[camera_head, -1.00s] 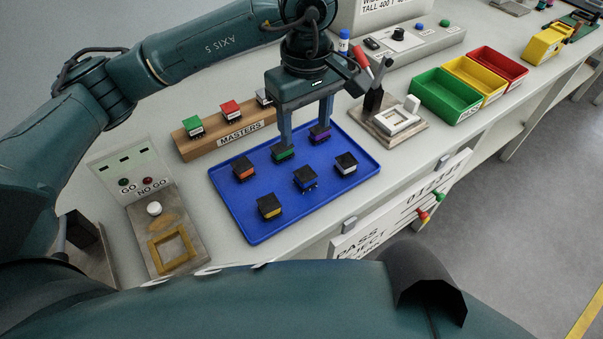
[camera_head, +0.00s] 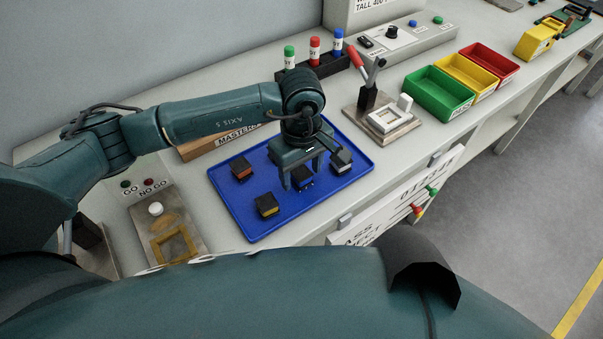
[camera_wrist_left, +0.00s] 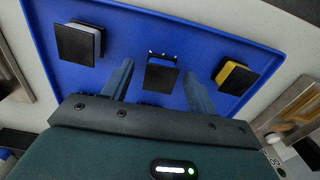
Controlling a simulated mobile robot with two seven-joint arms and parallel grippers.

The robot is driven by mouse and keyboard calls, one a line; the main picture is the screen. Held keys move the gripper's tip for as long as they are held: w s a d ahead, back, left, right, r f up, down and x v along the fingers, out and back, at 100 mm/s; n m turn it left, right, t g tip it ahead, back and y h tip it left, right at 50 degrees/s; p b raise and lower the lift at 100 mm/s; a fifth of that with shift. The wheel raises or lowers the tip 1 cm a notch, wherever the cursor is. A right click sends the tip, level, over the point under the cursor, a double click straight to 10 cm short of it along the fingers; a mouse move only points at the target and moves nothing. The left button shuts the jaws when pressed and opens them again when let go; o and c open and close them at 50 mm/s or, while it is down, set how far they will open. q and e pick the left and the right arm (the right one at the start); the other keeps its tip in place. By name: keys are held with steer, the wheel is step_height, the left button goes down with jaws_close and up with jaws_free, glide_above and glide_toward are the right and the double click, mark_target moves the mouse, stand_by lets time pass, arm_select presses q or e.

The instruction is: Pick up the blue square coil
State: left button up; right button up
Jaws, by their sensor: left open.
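The blue square coil (camera_head: 304,183) has a black top and sits on the blue tray (camera_head: 254,235), partly hidden by my left gripper in the head view. My left gripper (camera_head: 300,178) is open, pointing down over the coil, with a finger to either side of it in the picture. In the left wrist view the coil's black top (camera_wrist_left: 162,78) shows between the two open fingers (camera_wrist_left: 157,72), with gaps on both sides. I cannot tell how far down the fingertips reach beside it. My right gripper is not in view.
On the tray, an orange coil (camera_head: 241,167), a yellow coil (camera_head: 267,205) and a grey-white coil (camera_head: 342,160) stand near the gripper. The masters block (camera_head: 200,148) lies behind. A press fixture (camera_head: 385,118) and a green bin (camera_head: 440,95) stand to the right.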

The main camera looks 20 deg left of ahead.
arm_select(q)
steer(key=c, duration=1.1)
steer(key=shift+r, duration=0.1)
